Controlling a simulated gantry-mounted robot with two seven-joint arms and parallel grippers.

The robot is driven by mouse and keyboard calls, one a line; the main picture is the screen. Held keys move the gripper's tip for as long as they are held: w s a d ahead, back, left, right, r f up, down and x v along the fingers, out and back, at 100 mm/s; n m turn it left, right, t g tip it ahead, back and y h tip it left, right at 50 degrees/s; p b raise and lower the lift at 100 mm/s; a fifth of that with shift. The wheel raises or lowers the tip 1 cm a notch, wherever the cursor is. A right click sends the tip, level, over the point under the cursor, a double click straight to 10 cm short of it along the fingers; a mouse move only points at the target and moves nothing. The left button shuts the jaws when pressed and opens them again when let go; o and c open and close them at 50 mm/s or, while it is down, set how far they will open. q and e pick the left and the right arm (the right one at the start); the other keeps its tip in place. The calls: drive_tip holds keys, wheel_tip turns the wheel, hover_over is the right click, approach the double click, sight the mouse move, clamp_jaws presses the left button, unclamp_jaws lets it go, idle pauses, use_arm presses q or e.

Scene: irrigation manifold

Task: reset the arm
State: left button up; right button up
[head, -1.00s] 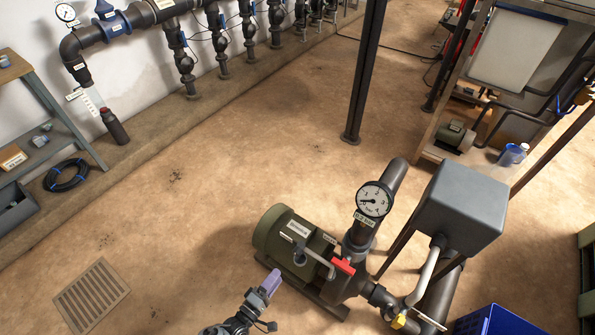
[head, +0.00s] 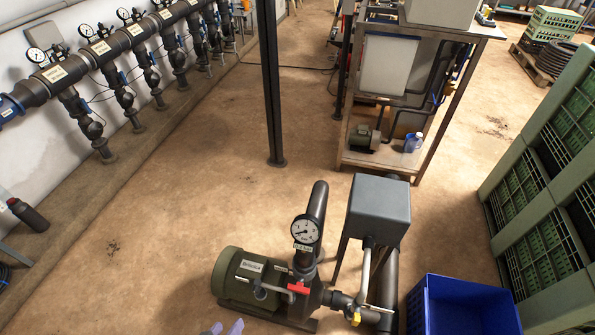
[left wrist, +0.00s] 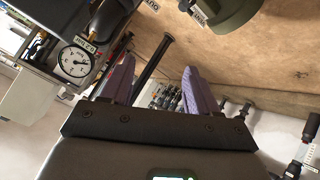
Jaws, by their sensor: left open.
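The rest of my left arm is out of the head view. My right gripper is in neither view.
The green pump motor (head: 247,280) with its red-handled valve (head: 299,288) and pressure gauge (head: 307,230) stands close ahead. A grey box (head: 379,208) on legs and a blue crate (head: 460,309) are to its right. Open floor (head: 210,180) lies beyond.

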use_arm(q)
drive_tip(key=s+a+r+m+g+y, duration=0.3)
drive_tip(key=s+r+m+g, duration=0.3)
drive_tip(key=s, duration=0.4)
wheel_tip(320, 180, up, 39)
drive_tip(key=n+p, duration=0.1)
drive_tip(key=p, duration=3.7)
wheel_tip(320, 180, down, 75)
drive_tip(key=b, duration=7.5)
drive_tip(key=shift+w, duration=0.25)
drive_tip(key=shift+a, duration=0.1)
